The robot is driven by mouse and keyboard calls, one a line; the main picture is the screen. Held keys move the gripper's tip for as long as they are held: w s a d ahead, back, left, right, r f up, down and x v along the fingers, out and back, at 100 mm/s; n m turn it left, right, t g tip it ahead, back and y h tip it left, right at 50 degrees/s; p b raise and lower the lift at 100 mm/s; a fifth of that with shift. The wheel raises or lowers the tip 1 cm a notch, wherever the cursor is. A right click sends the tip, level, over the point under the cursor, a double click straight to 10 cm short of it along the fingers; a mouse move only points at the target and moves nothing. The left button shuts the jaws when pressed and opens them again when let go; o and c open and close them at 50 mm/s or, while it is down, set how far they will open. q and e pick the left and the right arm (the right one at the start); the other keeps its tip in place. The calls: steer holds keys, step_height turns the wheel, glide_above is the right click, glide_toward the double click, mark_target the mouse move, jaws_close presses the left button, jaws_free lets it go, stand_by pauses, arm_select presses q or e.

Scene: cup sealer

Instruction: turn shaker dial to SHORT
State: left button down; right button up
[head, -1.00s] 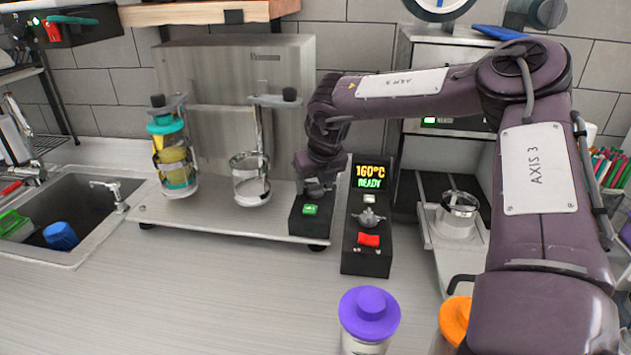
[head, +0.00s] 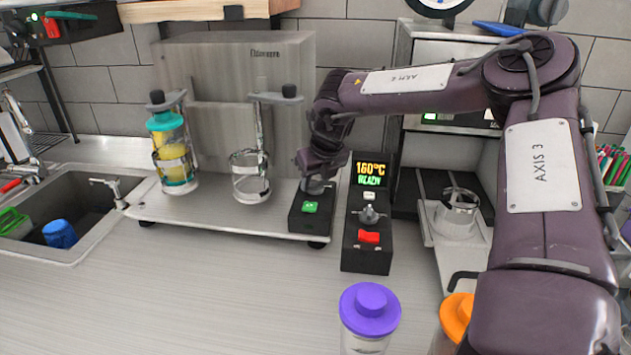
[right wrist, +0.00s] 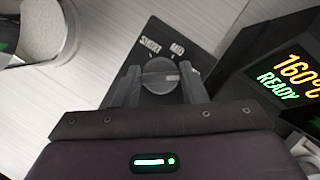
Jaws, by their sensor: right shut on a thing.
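The shaker dial (right wrist: 160,75) is a round grey knob on the dark control box of the shaker. The box (head: 310,222) also shows in the head view, with a green button on its front. The labels SHORT (right wrist: 150,47) and MID (right wrist: 177,49) are readable beyond the dial; other labels are hidden. My right gripper (right wrist: 160,84) is shut on the dial, one finger on each side. In the head view my right gripper (head: 317,184) covers most of the dial. Which label the dial points at I cannot tell. My left gripper is not in view.
The sealer's control box (head: 366,255) with a 160°C READY display stands close to the right. Shaker holders stand left, one with a teal-lidded cup (head: 172,150). A purple-lidded jar (head: 369,310) and an orange-lidded jar (head: 456,316) stand in front. The counter front left is clear.

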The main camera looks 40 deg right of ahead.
steer(key=n+y, duration=0.1)
steer(key=n, duration=0.1)
steer(key=n+y+b, duration=0.1)
steer(key=n, duration=0.2)
steer(key=shift+d, duration=0.15)
steer(key=n+y, duration=0.1)
steer(key=n, duration=0.2)
steer(key=n+b, duration=0.1)
steer(key=n, duration=0.1)
steer(key=shift+d+f+n+g+y, duration=0.1)
steer(key=shift+n+g+y, duration=0.3)
steer(key=n+g+b, duration=0.1)
steer(key=n+b, duration=0.1)
steer(key=n, duration=0.1)
steer(key=shift+w+n+y, duration=0.1)
steer(key=shift+n+y, duration=0.2)
steer(key=shift+y, duration=0.1)
steer(key=n+g+b, duration=0.1)
steer(key=n, duration=0.2)
steer(key=shift+n+y+b, duration=0.3)
steer(key=shift+b, duration=0.1)
steer(key=shift+w+n+g+b, duration=0.1)
steer(key=shift+n+g+b, duration=0.2)
steer(key=shift+n+g, duration=0.55)
steer(key=shift+n, duration=1.35)
steer(key=o, duration=1)
